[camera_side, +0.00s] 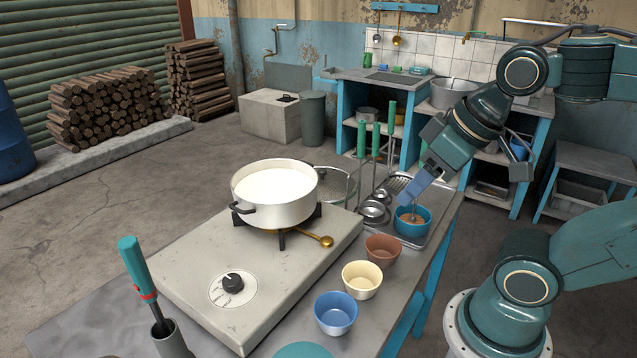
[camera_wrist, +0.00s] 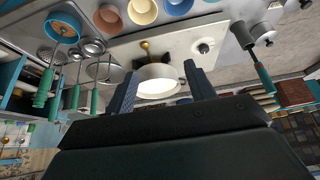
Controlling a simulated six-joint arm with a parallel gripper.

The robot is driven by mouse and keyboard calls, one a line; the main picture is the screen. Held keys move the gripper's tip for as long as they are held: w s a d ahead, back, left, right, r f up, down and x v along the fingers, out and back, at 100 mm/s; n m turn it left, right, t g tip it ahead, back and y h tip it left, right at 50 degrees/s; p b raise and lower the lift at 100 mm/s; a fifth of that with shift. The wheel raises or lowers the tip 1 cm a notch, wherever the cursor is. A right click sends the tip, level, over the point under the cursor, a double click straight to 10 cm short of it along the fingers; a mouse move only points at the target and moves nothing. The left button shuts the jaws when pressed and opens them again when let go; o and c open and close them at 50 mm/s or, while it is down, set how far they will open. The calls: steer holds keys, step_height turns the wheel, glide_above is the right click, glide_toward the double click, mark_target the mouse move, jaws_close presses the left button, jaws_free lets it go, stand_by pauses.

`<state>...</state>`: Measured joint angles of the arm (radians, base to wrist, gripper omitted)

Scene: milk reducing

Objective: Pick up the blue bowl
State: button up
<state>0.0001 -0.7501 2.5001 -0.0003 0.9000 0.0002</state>
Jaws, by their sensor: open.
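The blue bowl (camera_side: 336,313) stands on the metal table near its front edge, nearest the camera in a row of small bowls. In the wrist view a blue bowl (camera_wrist: 178,6) shows at the top edge, partly cut off. My gripper (camera_side: 405,201) is in the air near the far end of the row, well away from the blue bowl. In the wrist view its two fingers (camera_wrist: 160,68) are spread apart with nothing held between them. In the side view the fingers overlap, close to a teal-blue bowl (camera_side: 404,228) with brown contents.
A cream bowl (camera_side: 361,280) and a brown bowl (camera_side: 382,250) stand beyond the blue bowl. A white pot of milk (camera_side: 274,198) sits on the stove (camera_side: 200,265). Green-handled ladles (camera_side: 376,138) stand upright near the tray. A green-handled tool (camera_side: 137,266) stands in a metal holder.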

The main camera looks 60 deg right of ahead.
steer(key=o, duration=0.9)
steer(key=shift+w, duration=0.1)
steer(key=w+a+f+m+g, duration=0.2)
steer(key=w+a+f+m, duration=0.1)
steer(key=f+m, duration=0.3)
steer(key=w+a+f+m+g, duration=0.3)
steer(key=w+f+m, duration=0.3)
steer(key=f, duration=0.4)
steer(key=shift+w+a+m+g, duration=0.3)
steer(key=shift+a+m, duration=0.1)
steer(key=shift+m, duration=0.3)
steer(key=shift+f, duration=0.15)
steer(key=shift+f, duration=4.2)
